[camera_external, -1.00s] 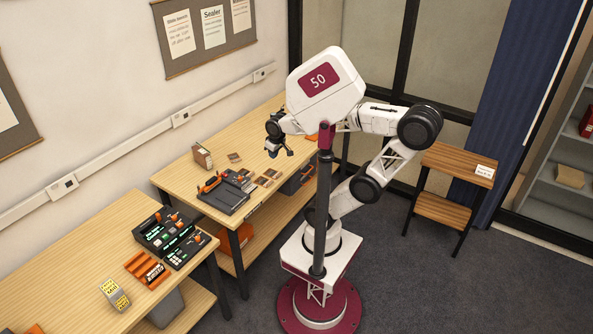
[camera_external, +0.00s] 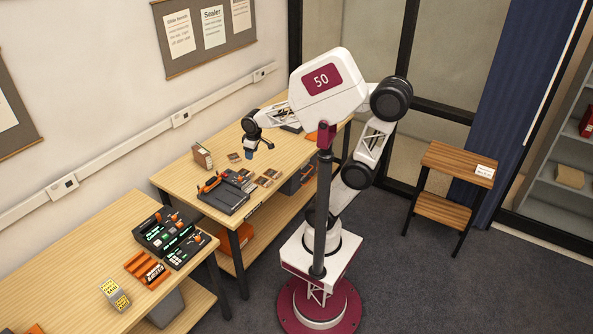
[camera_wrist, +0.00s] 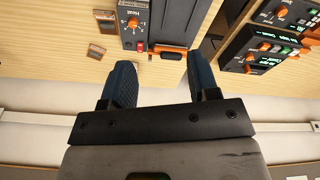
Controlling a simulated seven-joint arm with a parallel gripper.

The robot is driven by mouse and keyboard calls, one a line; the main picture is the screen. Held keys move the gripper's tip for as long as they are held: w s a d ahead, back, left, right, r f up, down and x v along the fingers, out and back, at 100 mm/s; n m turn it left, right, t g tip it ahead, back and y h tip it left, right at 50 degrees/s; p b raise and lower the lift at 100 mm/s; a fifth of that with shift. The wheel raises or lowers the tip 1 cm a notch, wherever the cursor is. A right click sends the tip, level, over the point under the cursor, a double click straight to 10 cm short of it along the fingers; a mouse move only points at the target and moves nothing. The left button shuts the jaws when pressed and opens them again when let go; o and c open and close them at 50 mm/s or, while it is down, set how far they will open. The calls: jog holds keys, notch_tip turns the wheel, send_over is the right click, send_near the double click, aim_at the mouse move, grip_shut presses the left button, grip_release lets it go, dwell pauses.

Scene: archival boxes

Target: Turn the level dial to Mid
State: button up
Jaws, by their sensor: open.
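I cannot pick out a label reading Level, so which dial is the level dial is unclear. A round orange dial (camera_wrist: 134,23) sits on a dark panel marked Heat in the wrist view, ahead of my fingers. Dark control units with orange knobs and lit displays stand on the left table in the external view (camera_external: 165,230); similar units show at the right of the wrist view (camera_wrist: 262,48), their lettering too small to read surely. My gripper (camera_wrist: 161,68) is open and empty. In the external view my gripper (camera_external: 248,152) hangs above the middle table, apart from every dial.
A black sealer-like device with orange handles (camera_external: 224,195) lies on the middle table (camera_external: 185,178), with small brown cards (camera_external: 264,181) beside it. A brown box (camera_external: 202,157) stands near the wall. An orange tray (camera_external: 146,269) and a yellow-labelled block (camera_external: 114,294) are on the left table.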

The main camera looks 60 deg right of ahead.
jog(key=w+a+f+n, duration=0.2)
jog(key=w+a+n, duration=0.2)
jog(key=w+a, duration=0.5)
jog(key=n+g, duration=0.2)
jog(key=n, duration=0.8)
send_over(174, 216)
jog(key=f, duration=1.4)
jog(key=shift+s+d+f, duration=0.15)
jog(key=shift+d+f, duration=0.05)
jog(key=shift+f, duration=0.15)
jog(key=shift+a+f, duration=0.2)
jog(key=shift+a, duration=0.1)
jog(key=shift+f, duration=0.1)
jog(key=shift+f, duration=3.8)
jog(key=c, duration=0.9)
